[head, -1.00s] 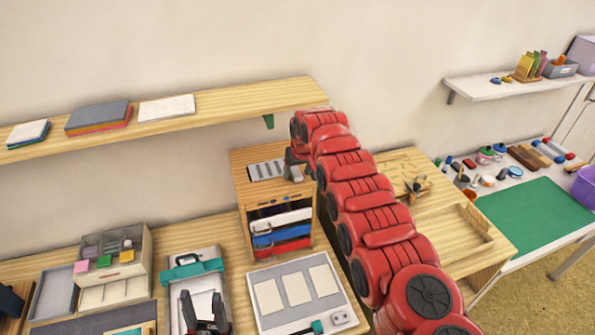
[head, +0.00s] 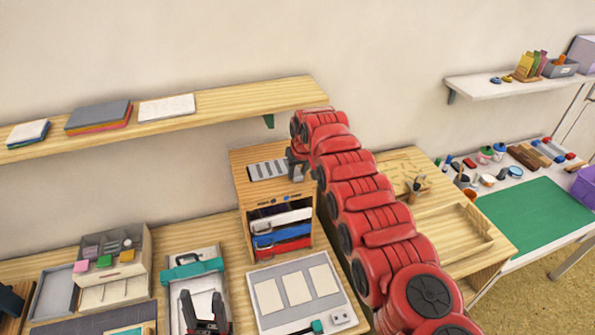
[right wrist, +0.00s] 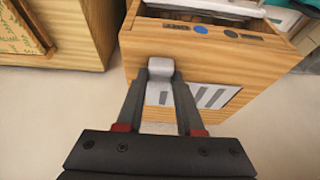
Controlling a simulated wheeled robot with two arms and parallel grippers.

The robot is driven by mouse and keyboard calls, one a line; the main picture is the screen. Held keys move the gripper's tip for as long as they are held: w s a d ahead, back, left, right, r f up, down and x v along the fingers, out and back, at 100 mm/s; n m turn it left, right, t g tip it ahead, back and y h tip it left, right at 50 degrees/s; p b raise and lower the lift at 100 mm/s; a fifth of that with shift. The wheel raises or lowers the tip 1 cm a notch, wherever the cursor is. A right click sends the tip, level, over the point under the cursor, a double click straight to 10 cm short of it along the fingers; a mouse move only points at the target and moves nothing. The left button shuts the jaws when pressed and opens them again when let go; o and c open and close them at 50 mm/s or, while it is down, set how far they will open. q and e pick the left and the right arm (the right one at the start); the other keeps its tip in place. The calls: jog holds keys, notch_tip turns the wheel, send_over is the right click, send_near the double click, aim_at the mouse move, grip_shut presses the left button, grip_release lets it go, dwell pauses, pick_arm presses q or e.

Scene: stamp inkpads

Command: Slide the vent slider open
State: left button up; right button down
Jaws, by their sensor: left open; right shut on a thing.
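The vent plate (head: 266,170), pale with grey slots, lies on top of the wooden cabinet (head: 240,190). It also shows in the right wrist view (right wrist: 218,97), partly hidden by a finger. My right gripper (head: 298,166) is at the plate's right end in the head view. In the right wrist view my right gripper (right wrist: 160,78) is shut on the light grey slider knob (right wrist: 160,66), with a finger on each side. My left gripper (head: 202,300) is open and empty, low in the head view, far from the vent.
The cabinet's open front holds white, blue and red binders (head: 282,237). A wooden tray (head: 455,238) stands to the right, beyond my right arm. A shelf (head: 230,102) runs above.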

aim_at(285, 179)
dwell(0.7)
jog(key=a+b, duration=0.1)
jog(key=s+a+b, duration=0.1)
jog(key=a, duration=0.1)
jog(key=shift+a+f, duration=0.1)
jog(key=shift+a, duration=0.1)
jog(key=shift+s+a, duration=0.1)
jog(key=shift+a, duration=0.2)
jog(key=c, duration=0.5)
grip_release()
jog(key=shift+d, duration=0.1)
jog(key=shift+s+d+r+b, duration=0.1)
jog(key=shift+s+r+b, duration=0.1)
jog(key=shift+r+b, duration=0.45)
jog(key=shift+b+v, duration=3.05)
jog(key=shift+v, duration=5.15)
jog(key=shift+s+f, duration=0.1)
